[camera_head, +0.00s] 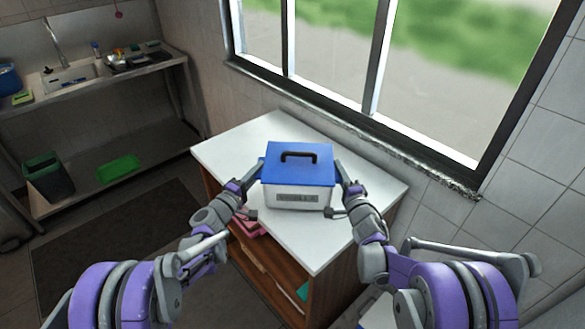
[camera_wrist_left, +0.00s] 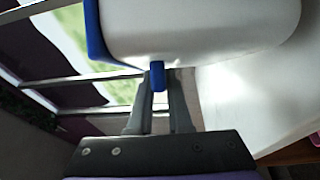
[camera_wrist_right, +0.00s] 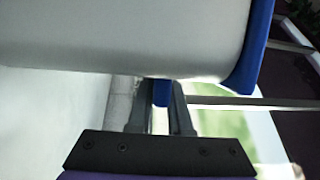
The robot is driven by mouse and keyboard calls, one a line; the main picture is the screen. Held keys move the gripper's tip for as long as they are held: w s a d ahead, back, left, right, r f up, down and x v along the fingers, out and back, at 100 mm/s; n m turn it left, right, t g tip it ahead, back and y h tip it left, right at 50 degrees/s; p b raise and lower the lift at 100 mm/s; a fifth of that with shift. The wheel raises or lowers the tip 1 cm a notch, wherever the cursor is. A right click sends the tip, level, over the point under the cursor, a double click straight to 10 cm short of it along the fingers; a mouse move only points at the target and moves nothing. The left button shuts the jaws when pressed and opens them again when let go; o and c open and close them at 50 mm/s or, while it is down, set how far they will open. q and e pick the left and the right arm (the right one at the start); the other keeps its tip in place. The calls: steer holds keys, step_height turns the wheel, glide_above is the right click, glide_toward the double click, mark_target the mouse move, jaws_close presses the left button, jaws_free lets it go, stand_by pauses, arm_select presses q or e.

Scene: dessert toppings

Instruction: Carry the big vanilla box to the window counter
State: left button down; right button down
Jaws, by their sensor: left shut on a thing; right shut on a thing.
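The big vanilla box (camera_head: 297,193) is white with a blue lid, a black handle on top and a dark label on its front. It is upright over the white top of the window counter (camera_head: 240,143); I cannot tell whether it touches the surface. My left gripper (camera_head: 256,178) is shut on a blue side tab of the box, which shows between the fingers in the left wrist view (camera_wrist_left: 158,78). My right gripper (camera_head: 340,181) is shut on the opposite blue tab, seen between the fingers in the right wrist view (camera_wrist_right: 161,92).
The window (camera_head: 330,50) and its sill (camera_head: 350,125) run behind the counter. Pink things (camera_head: 245,226) sit on a shelf below the counter top. At the left stands a sink bench (camera_head: 90,85) with a dark bin (camera_head: 48,180) and a green tray (camera_head: 118,168) on its lower shelf.

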arm_select(q)
steer(key=shift+a+f, duration=0.1)
arm_select(e)
steer(key=shift+f, duration=0.1)
arm_select(q)
steer(key=c, duration=1.3)
jaws_free()
arm_select(e)
steer(key=c, duration=1.3)
jaws_free()
steer(key=shift+d, duration=0.1)
arm_select(q)
steer(key=o, duration=0.5)
steer(key=shift+c, duration=0.2)
arm_select(e)
steer(key=o, duration=0.5)
steer(key=shift+c, duration=0.2)
arm_select(q)
steer(key=o, duration=0.6)
steer(key=shift+c, duration=0.2)
steer(key=shift+s, duration=0.1)
